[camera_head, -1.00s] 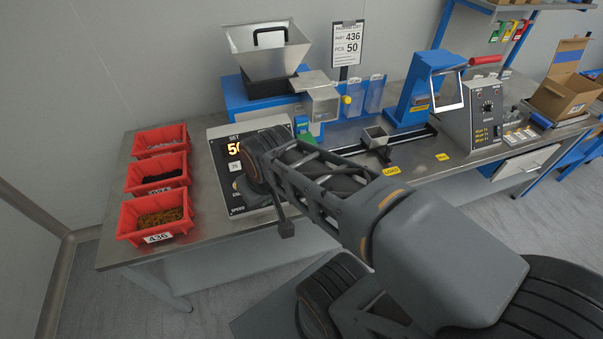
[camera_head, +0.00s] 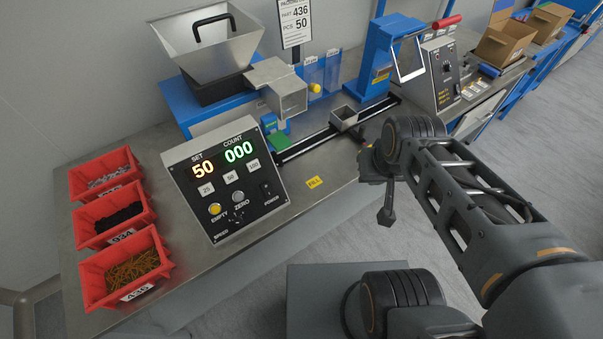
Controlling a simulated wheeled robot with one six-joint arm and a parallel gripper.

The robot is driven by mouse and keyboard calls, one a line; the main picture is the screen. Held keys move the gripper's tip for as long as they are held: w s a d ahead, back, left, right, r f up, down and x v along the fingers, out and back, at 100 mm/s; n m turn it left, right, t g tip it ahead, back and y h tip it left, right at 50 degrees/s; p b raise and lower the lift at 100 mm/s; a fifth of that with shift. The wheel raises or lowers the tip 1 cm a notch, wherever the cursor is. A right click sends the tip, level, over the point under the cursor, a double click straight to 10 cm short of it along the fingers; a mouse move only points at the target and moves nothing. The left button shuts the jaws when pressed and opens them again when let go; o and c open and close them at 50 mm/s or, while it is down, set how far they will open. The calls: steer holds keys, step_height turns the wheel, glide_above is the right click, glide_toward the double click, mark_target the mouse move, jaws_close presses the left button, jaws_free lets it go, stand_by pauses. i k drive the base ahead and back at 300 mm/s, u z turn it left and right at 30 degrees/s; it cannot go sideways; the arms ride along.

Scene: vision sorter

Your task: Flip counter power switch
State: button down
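The counter (camera_head: 227,177) is a box with a sloped black panel on the metal bench. Its display shows SET 50 in yellow and COUNT 000 in green, both lit. The power switch (camera_head: 265,188) is a small dark rocker at the panel's lower right, above the POWER label; its position is too small to tell. My gripper (camera_head: 386,215) hangs right of the counter, past the bench's front edge, well apart from the switch. It points downward and looks empty. Its fingers are too small and dark to tell open from shut.
Three red bins (camera_head: 122,272) with small parts stand left of the counter. A steel hopper (camera_head: 207,48) on a blue base stands behind it. A small metal cup (camera_head: 344,117) sits on a black rail to the right. Space before the panel is clear.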

mark_target(266, 187)
steer(key=z, duration=0.1)
steer(key=k, duration=0.85)
steer(key=u, duration=1.4)
steer(key=i, duration=0.5)
steer(key=u, duration=0.05)
